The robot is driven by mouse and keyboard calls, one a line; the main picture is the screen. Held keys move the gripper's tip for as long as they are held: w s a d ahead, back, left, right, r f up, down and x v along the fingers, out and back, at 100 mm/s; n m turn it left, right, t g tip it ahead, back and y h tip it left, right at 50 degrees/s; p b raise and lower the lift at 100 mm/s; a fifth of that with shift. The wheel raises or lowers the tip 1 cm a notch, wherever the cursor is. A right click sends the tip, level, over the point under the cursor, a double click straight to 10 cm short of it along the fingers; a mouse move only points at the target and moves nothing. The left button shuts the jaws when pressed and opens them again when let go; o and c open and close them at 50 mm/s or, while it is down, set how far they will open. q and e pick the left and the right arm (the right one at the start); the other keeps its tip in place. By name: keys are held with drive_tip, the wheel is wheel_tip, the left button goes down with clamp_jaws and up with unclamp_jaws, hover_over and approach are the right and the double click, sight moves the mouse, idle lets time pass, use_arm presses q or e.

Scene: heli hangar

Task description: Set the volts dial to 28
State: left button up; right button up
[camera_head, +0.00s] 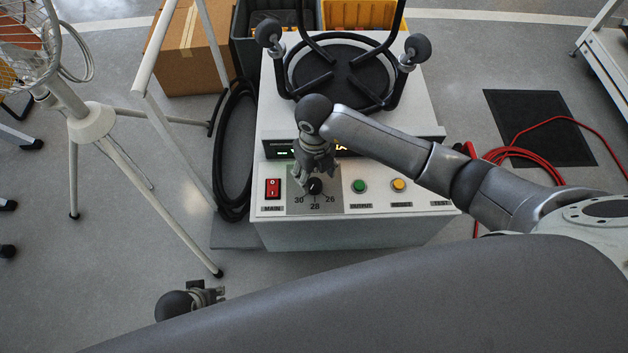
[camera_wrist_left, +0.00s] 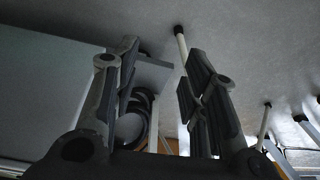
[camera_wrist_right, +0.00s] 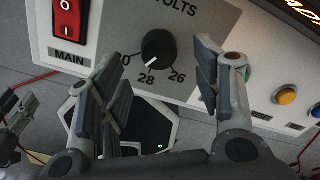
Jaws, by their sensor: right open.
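The volts dial (camera_head: 314,187) is a round black knob on a grey plate on the white unit's front panel. In the right wrist view the dial (camera_wrist_right: 158,46) has a white mark pointing roughly at 28, with 26 to the right and a partly hidden 30 to the left. My right gripper (camera_head: 306,180) is open just over the dial's left side in the head view. In the right wrist view its fingers (camera_wrist_right: 158,66) stand apart on either side of the dial, and no contact shows. My left gripper (camera_head: 216,294) is open and empty, low near the floor.
A red main switch (camera_head: 273,188) sits left of the dial; green (camera_head: 359,186) and yellow (camera_head: 399,185) buttons sit right. A black round fixture (camera_head: 340,75) tops the unit. A white tripod (camera_head: 92,125) stands left; a red cable (camera_head: 520,160) lies right.

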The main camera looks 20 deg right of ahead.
sight(314, 183)
use_arm(q)
drive_tip(key=shift+w+r+b, duration=0.2)
drive_tip(key=shift+r, duration=0.55)
drive_tip(key=shift+w+r+b, duration=0.15)
drive_tip(key=shift+r, duration=0.6)
use_arm(e)
drive_tip(key=shift+f, duration=2.1)
drive_tip(key=c, duration=1.1)
drive_tip(key=shift+o, duration=0.2)
